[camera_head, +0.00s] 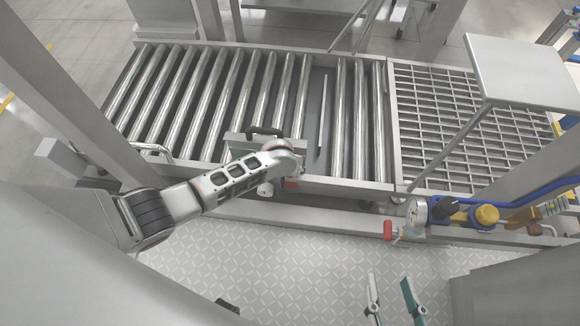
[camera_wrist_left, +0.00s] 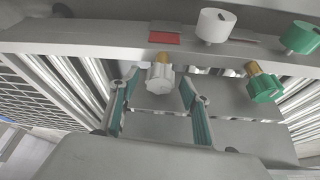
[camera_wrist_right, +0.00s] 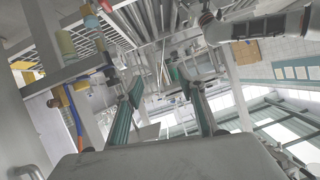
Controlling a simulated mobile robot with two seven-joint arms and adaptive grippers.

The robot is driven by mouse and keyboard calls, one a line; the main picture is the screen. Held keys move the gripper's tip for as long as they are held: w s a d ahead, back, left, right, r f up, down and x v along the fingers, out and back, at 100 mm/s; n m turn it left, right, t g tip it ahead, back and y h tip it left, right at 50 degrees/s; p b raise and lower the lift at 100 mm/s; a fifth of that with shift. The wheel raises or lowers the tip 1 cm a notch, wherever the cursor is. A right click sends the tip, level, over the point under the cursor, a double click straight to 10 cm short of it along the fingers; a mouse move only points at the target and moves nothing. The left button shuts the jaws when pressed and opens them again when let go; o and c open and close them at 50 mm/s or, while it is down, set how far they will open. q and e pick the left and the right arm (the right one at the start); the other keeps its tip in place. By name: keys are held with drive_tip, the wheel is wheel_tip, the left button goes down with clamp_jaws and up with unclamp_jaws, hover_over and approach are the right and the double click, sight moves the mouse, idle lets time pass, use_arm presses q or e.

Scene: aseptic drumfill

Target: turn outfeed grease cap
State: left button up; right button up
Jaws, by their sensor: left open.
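In the left wrist view, a pale grey ribbed cap on a brass stem (camera_wrist_left: 160,76) hangs at the conveyor frame, between the fingers of my left gripper (camera_wrist_left: 158,98). The gripper is open, with a gap on both sides of the cap. A green cap on a brass stem (camera_wrist_left: 264,87) sits to the right, outside the fingers. Which cap is the outfeed one, I cannot tell. In the head view my left arm covers its fingers and both caps. My right gripper (camera_head: 392,300) is open and empty above the floor; its fingers also show in the right wrist view (camera_wrist_right: 165,105).
A white knob (camera_wrist_left: 215,26), a green knob (camera_wrist_left: 301,38) and a red label (camera_wrist_left: 165,38) are on the frame near the left gripper. The roller conveyor (camera_head: 315,186) lies behind. A gauge (camera_head: 416,212), red handle (camera_head: 387,230) and yellow cap (camera_head: 487,215) are at right. The patterned floor is clear.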

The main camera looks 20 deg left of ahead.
use_arm(q)
drive_tip(key=c, duration=1.1)
drive_tip(key=shift+r+p, duration=0.2)
drive_tip(key=shift+p, duration=0.15)
drive_tip(key=shift+w+r+m+h+p, duration=0.15)
drive_tip(key=shift+m+h+p, duration=0.15)
drive_tip(key=shift+m+p, duration=0.35)
drive_tip(key=shift+a+m, duration=0.1)
drive_tip(key=shift+m, duration=0.25)
drive_tip(key=shift+f+m+h, duration=0.3)
drive_tip(key=shift+m, duration=0.3)
drive_tip(key=shift+s+m, duration=0.2)
drive_tip(key=shift+m, duration=0.1)
drive_tip(key=shift+a+f+m+h, duration=0.1)
drive_tip(key=shift+m+h, duration=0.3)
drive_tip(key=shift+m, duration=0.5)
use_arm(e)
drive_tip(key=shift+s+d+f+n+h, duration=0.1)
drive_tip(key=shift+d+f+n+h, duration=0.1)
drive_tip(key=shift+d+n, duration=0.25)
drive_tip(key=shift+s+d+f+n+h, duration=0.1)
drive_tip(key=shift+d+f+n, duration=0.15)
drive_tip(key=shift+d, duration=0.4)
use_arm(q)
drive_tip(key=shift+g, duration=0.3)
use_arm(e)
drive_tip(key=shift+w+r, duration=0.15)
drive_tip(key=shift+r, duration=0.1)
